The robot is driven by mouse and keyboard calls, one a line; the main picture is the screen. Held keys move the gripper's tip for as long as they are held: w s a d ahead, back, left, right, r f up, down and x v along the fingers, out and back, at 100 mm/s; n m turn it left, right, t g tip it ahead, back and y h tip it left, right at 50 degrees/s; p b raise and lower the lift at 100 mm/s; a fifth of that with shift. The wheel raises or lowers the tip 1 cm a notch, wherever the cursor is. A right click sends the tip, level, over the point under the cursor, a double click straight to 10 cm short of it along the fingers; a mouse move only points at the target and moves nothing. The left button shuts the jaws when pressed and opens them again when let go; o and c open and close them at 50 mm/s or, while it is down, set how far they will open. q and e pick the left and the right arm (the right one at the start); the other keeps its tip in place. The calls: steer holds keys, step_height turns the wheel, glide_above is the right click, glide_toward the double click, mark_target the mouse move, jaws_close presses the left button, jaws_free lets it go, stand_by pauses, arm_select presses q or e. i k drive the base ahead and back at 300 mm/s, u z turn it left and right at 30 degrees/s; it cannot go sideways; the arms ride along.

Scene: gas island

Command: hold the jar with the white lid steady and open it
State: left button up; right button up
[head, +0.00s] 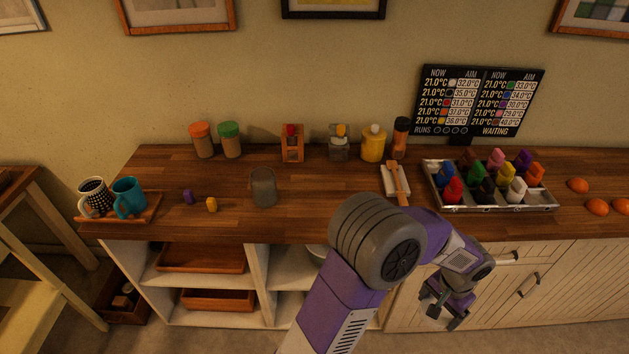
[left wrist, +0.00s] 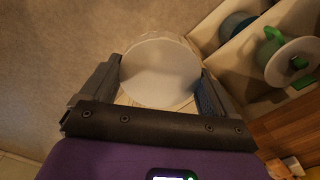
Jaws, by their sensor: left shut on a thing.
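In the left wrist view a pale, round-topped thing (left wrist: 160,72), seemingly the jar with the white lid, sits between the two dark fingers of my left gripper (left wrist: 160,90). The gripper is shut on it, with a finger against each side. Its lower part is hidden.
The wooden counter (head: 330,222) holds a glass container (head: 263,187), orange-lidded (head: 202,140) and green-lidded (head: 230,139) jars, a yellow jar (head: 373,144) and a case of coloured bottles (head: 488,205). Open shelves (left wrist: 225,25) stand close to the held thing's right.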

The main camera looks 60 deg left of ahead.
mark_target(262, 179)
steer(key=k, duration=0.85)
steer(key=u, duration=1.3)
steer(key=i, duration=0.1)
steer(key=u, duration=0.15)
